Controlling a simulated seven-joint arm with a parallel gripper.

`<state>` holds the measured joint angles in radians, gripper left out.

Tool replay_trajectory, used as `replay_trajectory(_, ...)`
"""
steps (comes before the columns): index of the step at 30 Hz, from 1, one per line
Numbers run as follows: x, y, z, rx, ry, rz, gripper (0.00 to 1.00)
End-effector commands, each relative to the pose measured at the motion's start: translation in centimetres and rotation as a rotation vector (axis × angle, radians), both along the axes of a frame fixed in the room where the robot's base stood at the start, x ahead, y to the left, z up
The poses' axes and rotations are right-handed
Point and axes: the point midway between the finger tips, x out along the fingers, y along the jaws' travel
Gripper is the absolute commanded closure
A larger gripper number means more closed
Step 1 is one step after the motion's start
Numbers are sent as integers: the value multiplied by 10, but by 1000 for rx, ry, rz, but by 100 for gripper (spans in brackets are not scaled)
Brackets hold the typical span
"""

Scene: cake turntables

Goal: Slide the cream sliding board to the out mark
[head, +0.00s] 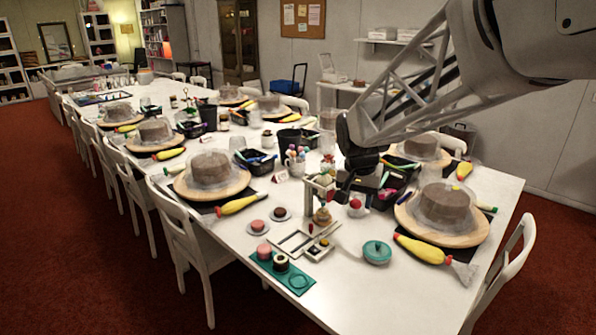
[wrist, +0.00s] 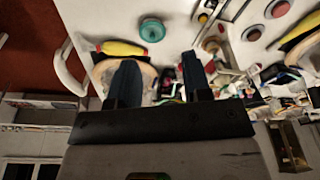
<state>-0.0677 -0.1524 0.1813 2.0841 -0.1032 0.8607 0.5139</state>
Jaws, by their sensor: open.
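A cream board with rails and an open frame (head: 294,243) lies on the white table in the front middle of the head view. Small red and yellow pieces sit at its right end, beside a small upright stand (head: 312,190). I cannot make out which part slides or read an out mark. Part of this set shows at the top of the wrist view, too small to tell apart. My gripper (head: 346,182) is above the table, behind the stand and apart from the board. In the wrist view its two dark fingers (wrist: 160,78) are spread with nothing held between them.
A green tray (head: 283,272) with small round cakes lies in front. Cakes on turntables (head: 443,212) and yellow piping bags (head: 420,248) flank it. Black bins and cups crowd the table behind. Bare table lies at front right.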

Motion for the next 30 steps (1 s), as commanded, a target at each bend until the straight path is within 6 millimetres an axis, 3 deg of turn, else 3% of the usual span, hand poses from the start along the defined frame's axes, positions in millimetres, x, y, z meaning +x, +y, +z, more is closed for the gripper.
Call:
replay_trajectory(3,32,6,-11,1,4,-32,55)
replay_trajectory(16,135,30,-61,2,10,-156,55)
replay_trajectory(30,237,61,-142,0,13,-288,55)
